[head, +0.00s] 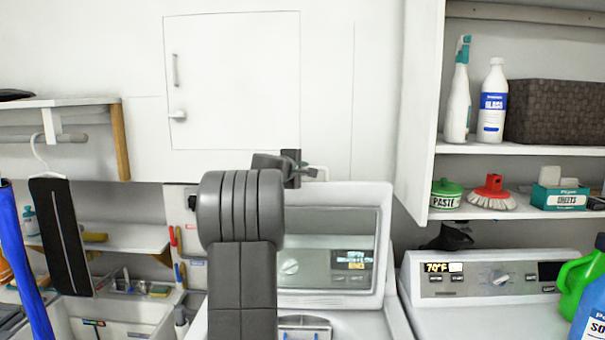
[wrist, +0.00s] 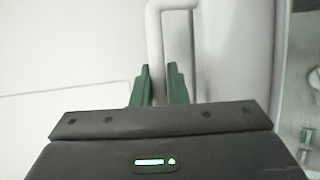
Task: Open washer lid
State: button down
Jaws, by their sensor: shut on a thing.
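The middle washer has a lid (head: 350,193) with a white frame and a glass window. The lid stands upright in the head view, and a knob and display show through its glass. My gripper (head: 301,171) is at the lid's top edge, partly hidden behind my arm. In the wrist view, my gripper's dark green fingers (wrist: 158,86) are shut on a white bent bar (wrist: 154,40), which looks like the lid's handle. The lid's pale frame and glass (wrist: 300,85) show at the right of that view. My arm hides the lid's left side.
A second machine (head: 490,279) stands at right, with jugs (head: 590,305) at its edge. An open shelf (head: 520,149) with bottles and a basket (head: 560,110) hangs above it. A sink (head: 125,318) and a hanger (head: 60,235) are at left. A white cabinet door (head: 235,75) is behind.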

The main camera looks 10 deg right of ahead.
jog(key=s+a+t+h+b, duration=0.1)
jog(key=s+a+b, duration=0.1)
jog(key=s+b, duration=0.6)
jog(key=b, duration=0.6)
jog(key=shift+s+a+f+m+t, duration=0.3)
jog(key=shift+s+f+m, duration=0.1)
jog(key=c, duration=1.4)
grip_release()
jog(key=shift+c, duration=0.2)
jog(key=b+v, duration=0.3)
jog(key=v, duration=1)
jog(key=shift+s+a, duration=0.3)
